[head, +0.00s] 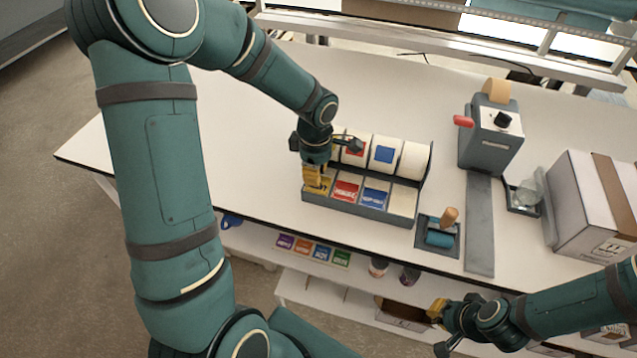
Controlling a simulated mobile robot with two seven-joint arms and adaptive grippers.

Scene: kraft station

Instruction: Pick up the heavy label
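A grey label dispenser (345,206) stands on the white table, with label rolls behind and a row of flat labels in front. The front row shows a red label (346,190), a blue label (375,194) and a plain white label (402,201). Yellow shows at the left end, partly covered by my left gripper (315,180). The print is too small to tell which label is the heavy one. My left gripper points down at that left compartment; its finger gap and any contact are unclear.
A grey tape machine (491,138) and a cardboard box (592,205) stand further right. Small coloured packs (312,250) sit on the lower shelf. The table's left part is clear.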

